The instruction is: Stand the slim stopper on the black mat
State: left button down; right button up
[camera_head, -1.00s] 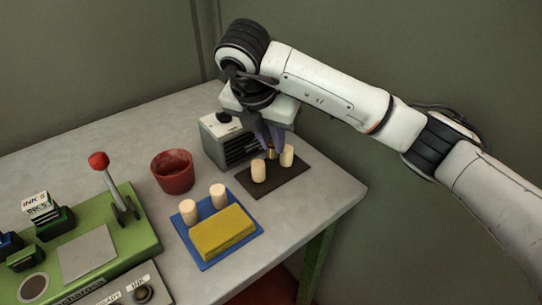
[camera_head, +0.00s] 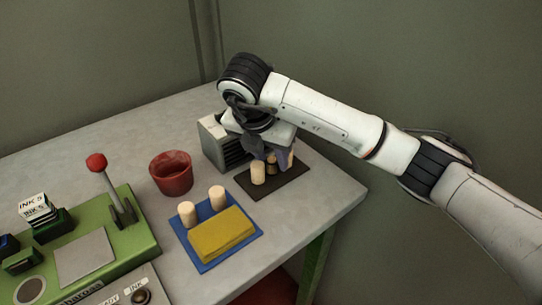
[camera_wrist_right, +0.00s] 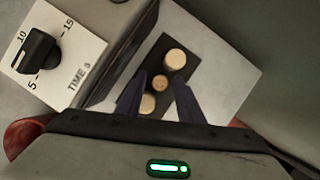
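The black mat (camera_head: 286,186) lies near the table's right corner and also shows in the right wrist view (camera_wrist_right: 190,72). The slim stopper (camera_head: 271,161), darker than the others, stands on the mat between two thicker pale stoppers. In the right wrist view the slim stopper (camera_wrist_right: 160,83) appears between my spread fingers, with a small gap on each side. One thick stopper (camera_head: 258,173) stands to its left; the other (camera_head: 290,158) is partly hidden by a finger. My right gripper (camera_head: 271,160) is open around the slim stopper. My left gripper is not in view.
A grey timer box (camera_head: 215,140) stands close behind my right gripper. A red cup (camera_head: 171,176) is to the left. A blue tray (camera_head: 208,262) holds a yellow block (camera_head: 220,235) and two pale stoppers. A green stamping machine (camera_head: 130,240) fills the front left.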

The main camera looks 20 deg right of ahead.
jog(key=shift+r, duration=0.2)
pick_arm(q)
jog(key=p, duration=0.1)
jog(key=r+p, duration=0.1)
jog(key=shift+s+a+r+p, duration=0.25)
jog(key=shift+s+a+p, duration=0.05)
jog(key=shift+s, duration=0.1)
pick_arm(e)
jog(key=v, duration=1.1)
jog(key=shift+s+a+r, duration=0.2)
jog(key=shift+r, duration=0.1)
